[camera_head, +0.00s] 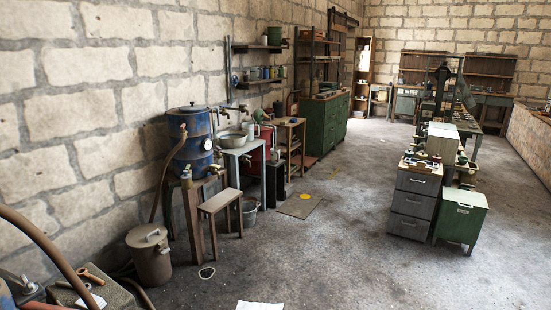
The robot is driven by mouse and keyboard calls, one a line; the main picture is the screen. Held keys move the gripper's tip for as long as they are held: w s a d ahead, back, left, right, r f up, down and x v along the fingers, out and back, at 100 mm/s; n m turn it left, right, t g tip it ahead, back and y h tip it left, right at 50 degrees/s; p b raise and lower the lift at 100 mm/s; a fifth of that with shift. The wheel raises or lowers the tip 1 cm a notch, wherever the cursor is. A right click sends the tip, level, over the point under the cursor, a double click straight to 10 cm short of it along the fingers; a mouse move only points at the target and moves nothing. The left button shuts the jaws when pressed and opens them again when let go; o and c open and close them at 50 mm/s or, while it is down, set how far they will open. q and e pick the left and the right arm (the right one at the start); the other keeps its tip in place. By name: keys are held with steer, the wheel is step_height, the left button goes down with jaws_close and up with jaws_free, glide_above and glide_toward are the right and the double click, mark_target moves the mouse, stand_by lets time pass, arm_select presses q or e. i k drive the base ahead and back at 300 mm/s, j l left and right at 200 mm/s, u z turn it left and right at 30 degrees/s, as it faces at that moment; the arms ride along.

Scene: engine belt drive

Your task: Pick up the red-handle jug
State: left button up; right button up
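I cannot pick out a jug with a clearly red handle. A small pale jug-like container (259,117) stands by the metal basin (232,139) at the left wall, but it is too small to tell its handle colour. A red object (268,138) shows behind that basin's stand and is partly hidden. Neither of my grippers is in view.
A blue barrel (190,138) stands on a wooden stand by the left wall. A stool (219,204), a brown lidded bin (149,254) and a bucket (250,212) stand near it. Grey drawers (413,205) and a green cabinet (460,216) stand right. The middle floor is mostly clear.

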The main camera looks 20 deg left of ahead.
mark_target(274, 153)
steer(key=i+u, duration=0.35)
steer(key=i, duration=3.85)
steer(key=i+l+u, duration=0.1)
steer(key=i, duration=0.65)
steer(key=i+l+u, duration=0.1)
steer(key=i, duration=0.65)
